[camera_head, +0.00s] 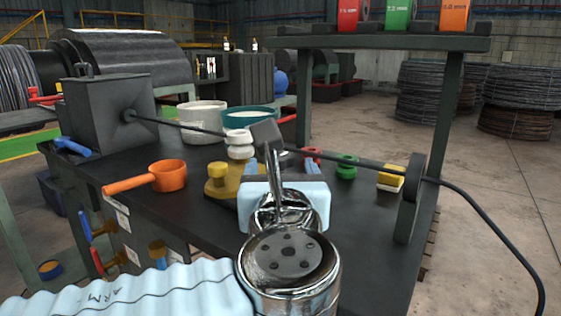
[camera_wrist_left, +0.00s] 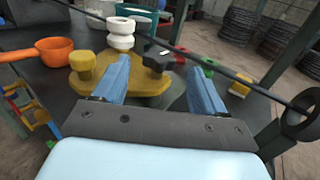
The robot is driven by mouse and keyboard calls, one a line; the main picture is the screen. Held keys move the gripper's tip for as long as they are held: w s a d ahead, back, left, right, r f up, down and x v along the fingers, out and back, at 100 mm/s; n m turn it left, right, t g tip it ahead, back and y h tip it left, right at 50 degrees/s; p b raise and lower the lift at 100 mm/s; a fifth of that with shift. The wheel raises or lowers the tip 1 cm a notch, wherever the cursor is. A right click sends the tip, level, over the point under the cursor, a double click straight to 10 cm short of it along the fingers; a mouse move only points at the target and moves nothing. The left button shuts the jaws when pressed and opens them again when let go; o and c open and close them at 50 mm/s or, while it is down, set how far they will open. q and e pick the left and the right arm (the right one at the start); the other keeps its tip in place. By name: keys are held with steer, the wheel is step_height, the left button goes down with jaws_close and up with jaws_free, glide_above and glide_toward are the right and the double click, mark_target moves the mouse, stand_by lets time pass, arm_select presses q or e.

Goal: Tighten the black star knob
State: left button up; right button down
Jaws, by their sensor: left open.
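The black star knob (camera_wrist_left: 158,57) sits on the right part of a yellow base plate (camera_wrist_left: 150,86) in the left wrist view. A yellow knob (camera_wrist_left: 87,66) stands on the plate's left side. The fingers appear on either side of the knob in the picture; I see no contact. My right gripper is not in view.
A dark cable (camera_head: 330,160) runs across the bench behind the plate through a ring stand (camera_head: 409,200). A white spool (camera_head: 239,147) stands behind the plate. An orange pan (camera_head: 169,175) is left, and a green knob (camera_head: 347,166) and yellow block (camera_head: 390,180) are right.

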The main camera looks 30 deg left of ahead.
arm_select(q)
steer(key=v, duration=0.7)
steer(key=shift+s, duration=0.1)
